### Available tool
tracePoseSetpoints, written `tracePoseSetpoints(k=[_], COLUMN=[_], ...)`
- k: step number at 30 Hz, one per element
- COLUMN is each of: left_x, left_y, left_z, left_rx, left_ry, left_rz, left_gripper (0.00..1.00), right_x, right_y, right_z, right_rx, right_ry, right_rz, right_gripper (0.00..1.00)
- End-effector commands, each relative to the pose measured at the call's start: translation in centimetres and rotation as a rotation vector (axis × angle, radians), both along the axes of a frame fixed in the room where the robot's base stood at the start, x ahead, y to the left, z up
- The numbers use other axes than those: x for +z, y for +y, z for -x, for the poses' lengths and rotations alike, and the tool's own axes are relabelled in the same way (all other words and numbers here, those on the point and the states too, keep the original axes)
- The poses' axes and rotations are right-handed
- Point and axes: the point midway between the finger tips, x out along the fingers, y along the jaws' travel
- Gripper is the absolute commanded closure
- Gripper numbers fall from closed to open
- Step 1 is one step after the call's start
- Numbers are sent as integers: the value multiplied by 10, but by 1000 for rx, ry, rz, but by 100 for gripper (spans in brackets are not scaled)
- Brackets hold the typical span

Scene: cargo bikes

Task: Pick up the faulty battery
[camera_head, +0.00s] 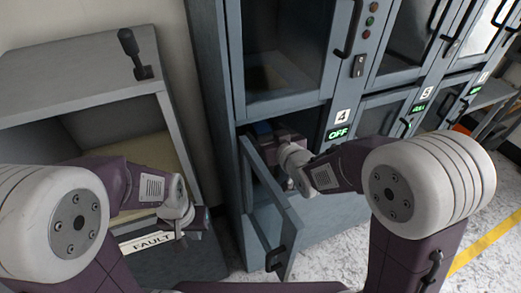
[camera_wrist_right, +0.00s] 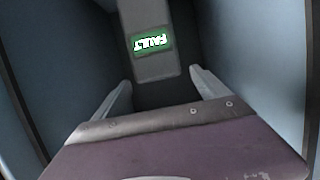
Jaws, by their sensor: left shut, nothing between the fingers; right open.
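The faulty battery (camera_wrist_right: 152,62) shows in the right wrist view as a grey block with a lit green FAULT display, upside down in the picture. It sits deep in a narrow compartment. My right gripper (camera_wrist_right: 165,95) is open, its two light fingers pointing toward the battery, one on each side of its line; contact cannot be made out. In the head view my right arm reaches into the open compartment marked 4, and its fingertips are hidden there.
The compartment's glass door (camera_head: 270,205) stands open toward me, below my right forearm. The sign by slot 4 (camera_head: 340,133) reads OFF. More closed locker doors (camera_head: 410,45) run to the right. The open-fronted shelf unit (camera_head: 85,85) stands left, with a lever on top.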

Motion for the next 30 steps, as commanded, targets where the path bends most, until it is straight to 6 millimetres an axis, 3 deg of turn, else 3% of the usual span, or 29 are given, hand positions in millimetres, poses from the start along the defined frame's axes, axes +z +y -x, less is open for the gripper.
tracePoseSetpoints(k=[4,12,19,20,28,30], left_x=[-2,-6,-6,-6,-6,-6], left_y=[0,0,0,0,0,0], left_z=[0,0,0,0,0,0], left_rx=[0,0,0,0,0,0], left_ry=[0,0,0,0,0,0], left_rz=[0,0,0,0,0,0], left_gripper=[100,100,100,100,100,100], right_x=[-3,-16,-16,-16,-16,-16], right_y=[3,18,19,19,19,19], right_z=[-7,-44,-46,-46,-46,-46], right_rx=[0,0,0,0,0,0], right_ry=[1,1,1,1,1,1], right_rz=[0,0,0,0,0,0], right_gripper=[15,15,15,21,96,100])
